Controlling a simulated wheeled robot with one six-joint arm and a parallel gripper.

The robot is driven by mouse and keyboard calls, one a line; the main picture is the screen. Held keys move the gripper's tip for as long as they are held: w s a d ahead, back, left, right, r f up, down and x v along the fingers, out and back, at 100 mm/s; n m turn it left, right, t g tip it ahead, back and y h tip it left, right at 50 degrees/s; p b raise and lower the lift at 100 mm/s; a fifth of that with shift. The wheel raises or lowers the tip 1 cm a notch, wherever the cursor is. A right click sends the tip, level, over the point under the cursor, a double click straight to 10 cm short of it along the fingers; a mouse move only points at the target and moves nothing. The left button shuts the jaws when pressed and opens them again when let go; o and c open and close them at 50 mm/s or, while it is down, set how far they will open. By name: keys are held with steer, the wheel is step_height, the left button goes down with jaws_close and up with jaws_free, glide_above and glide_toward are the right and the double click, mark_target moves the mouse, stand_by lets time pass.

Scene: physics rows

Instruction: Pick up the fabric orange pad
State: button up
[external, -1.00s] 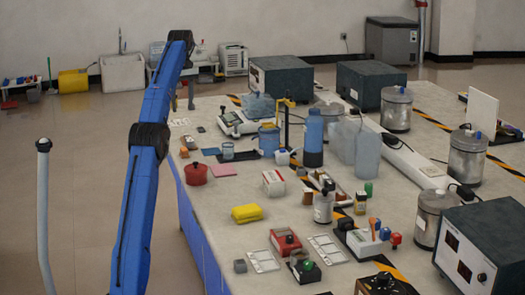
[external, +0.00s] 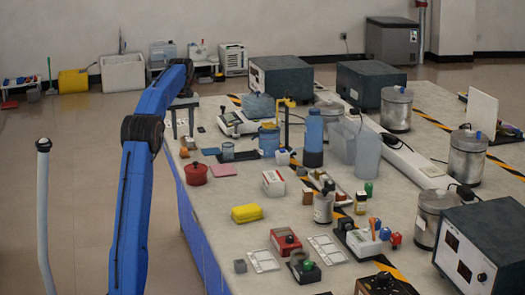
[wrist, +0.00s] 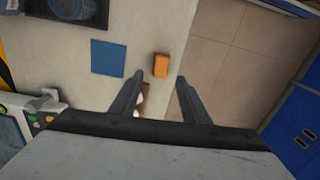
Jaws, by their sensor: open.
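The orange pad (wrist: 160,65) is a small block-like piece lying on the table near its edge in the wrist view. A small orange item (external: 184,152) at the table's left edge in the external view appears to be it. My gripper (wrist: 160,77) is open, its two dark fingers pointing toward the pad. The pad shows between and slightly beyond the fingertips, nearer the left one. No contact is visible. In the external view my gripper (external: 183,136) points down over the table's far left edge. The pad's fabric texture is too small to tell.
A flat blue square (wrist: 108,58) lies left of the pad. A brown and white item partly shows behind the left finger. A red pot (external: 196,174) and a pink square (external: 223,170) are closer to the external camera. Floor lies beyond the table edge.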

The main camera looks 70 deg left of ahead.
mark_target(184, 149)
steer(key=shift+d+f, duration=0.15)
steer(key=shift+f, duration=2.9)
steer(key=shift+c, duration=0.7)
jaws_close()
